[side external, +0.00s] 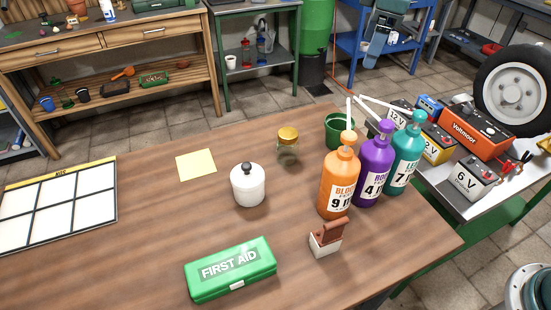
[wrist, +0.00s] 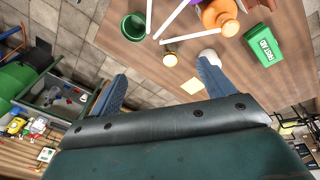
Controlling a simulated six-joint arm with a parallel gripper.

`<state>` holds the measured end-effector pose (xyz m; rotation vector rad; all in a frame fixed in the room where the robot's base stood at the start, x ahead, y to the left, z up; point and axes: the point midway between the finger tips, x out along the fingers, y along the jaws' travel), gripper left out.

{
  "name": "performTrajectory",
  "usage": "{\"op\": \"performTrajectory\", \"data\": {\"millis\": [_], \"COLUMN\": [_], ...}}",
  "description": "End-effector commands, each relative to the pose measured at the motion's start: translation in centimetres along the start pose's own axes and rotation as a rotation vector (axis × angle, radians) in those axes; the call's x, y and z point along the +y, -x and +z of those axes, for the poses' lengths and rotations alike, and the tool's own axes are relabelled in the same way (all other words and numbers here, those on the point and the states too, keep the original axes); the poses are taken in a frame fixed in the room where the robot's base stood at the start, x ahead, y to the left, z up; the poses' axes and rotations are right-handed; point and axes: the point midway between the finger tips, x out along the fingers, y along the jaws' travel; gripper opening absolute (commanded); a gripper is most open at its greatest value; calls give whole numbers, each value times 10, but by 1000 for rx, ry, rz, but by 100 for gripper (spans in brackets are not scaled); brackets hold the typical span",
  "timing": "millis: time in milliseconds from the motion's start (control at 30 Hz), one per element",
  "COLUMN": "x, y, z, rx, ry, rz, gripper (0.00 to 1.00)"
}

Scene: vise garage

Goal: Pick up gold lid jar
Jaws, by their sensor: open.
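The gold lid jar (side external: 288,147) stands upright on the wooden table, a clear glass body under a gold lid. In the wrist view its gold lid (wrist: 170,59) appears between my fingertips, beyond them and apart from them. My gripper (wrist: 162,70) is open and empty, with two blue fingers spread wide. It does not show in the side view. How high it is above the jar is hard to tell.
A white jar (side external: 248,186) stands left of the gold lid jar, a green cup (side external: 340,130) to its right. Orange (side external: 339,180), purple (side external: 373,172) and teal (side external: 408,155) pump bottles stand close by. A yellow note (side external: 196,165) lies flat. A first aid box (side external: 231,272) is in front.

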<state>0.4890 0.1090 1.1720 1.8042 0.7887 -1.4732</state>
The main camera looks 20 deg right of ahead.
Motion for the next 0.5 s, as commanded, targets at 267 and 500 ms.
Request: {"op": "performTrajectory", "data": {"millis": [267,500], "x": [12,14], "y": [-52,-101], "z": [-50,-87], "rx": [-38,-64], "ry": [176,328], "rz": [-48,-88], "gripper": [82,82]}}
